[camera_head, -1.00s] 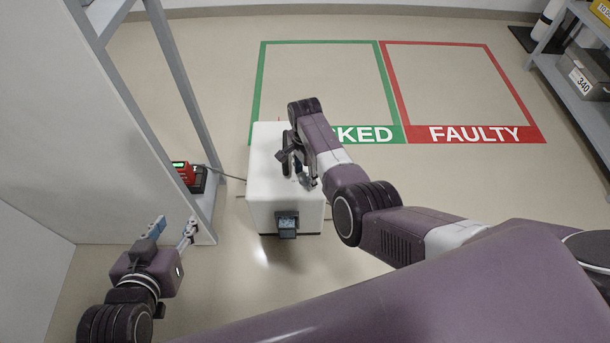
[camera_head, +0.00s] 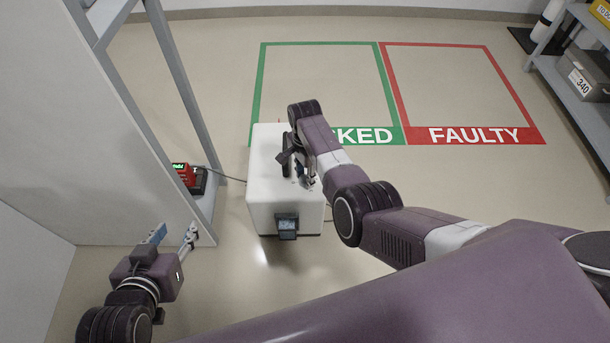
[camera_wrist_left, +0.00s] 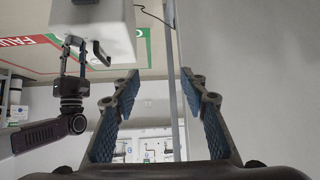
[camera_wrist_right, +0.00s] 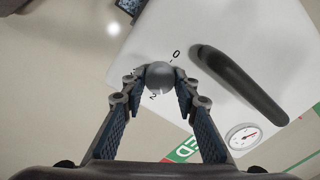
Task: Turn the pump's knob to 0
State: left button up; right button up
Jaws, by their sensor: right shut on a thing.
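The pump is a white box (camera_head: 265,195) on the floor below me, with a black handle (camera_wrist_right: 238,84) and a round gauge (camera_wrist_right: 243,137) on its top. Its round grey knob (camera_wrist_right: 159,76) shows in the right wrist view, with the printed 0 just above it and a 2 below left. A pale mark on the knob's lower edge lies near the 2. My right gripper (camera_wrist_right: 160,84) is shut on the knob, a fingertip on either side. It partly hides the knob in the head view. My left gripper (camera_head: 174,231) is open and empty, left of the pump.
A grey rack post (camera_head: 180,90) and a red device with a green display (camera_head: 184,173) stand left of the pump. Beyond the pump are a green floor frame (camera_head: 258,90) and a red FAULTY frame (camera_head: 510,90), both empty. A shelf (camera_head: 590,112) stands at the right.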

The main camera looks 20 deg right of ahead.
jog(key=n+p, duration=0.1)
jog(key=n, duration=0.1)
jog(key=shift+r+n+p, duration=0.1)
jog(key=shift+n+p, duration=0.2)
jog(key=shift+c, duration=0.2)
jog(key=n+p, duration=0.1)
jog(key=n, duration=0.1)
jog(key=shift+n, duration=0.4)
jog(key=n+p, duration=0.1)
jog(key=n, duration=0.9)
jog(key=shift+n+p, duration=0.3)
jog(key=shift+n, duration=0.1)
jog(key=n, duration=0.5)
pick_arm(q)
jog(key=s+a+f+g+y, duration=0.1)
jog(key=s+a+f+g, duration=0.1)
jog(key=s, duration=0.4)
jog(key=s+a+f+g, duration=0.2)
jog(key=s+g, duration=0.2)
jog(key=s, duration=0.3)
jog(key=shift+s+a+f+g+y, duration=0.15)
jog(key=shift+f+g+y, duration=0.15)
jog(key=shift+g+y, duration=0.1)
pick_arm(e)
jog(key=n, duration=0.6)
jog(key=shift+o, duration=0.2)
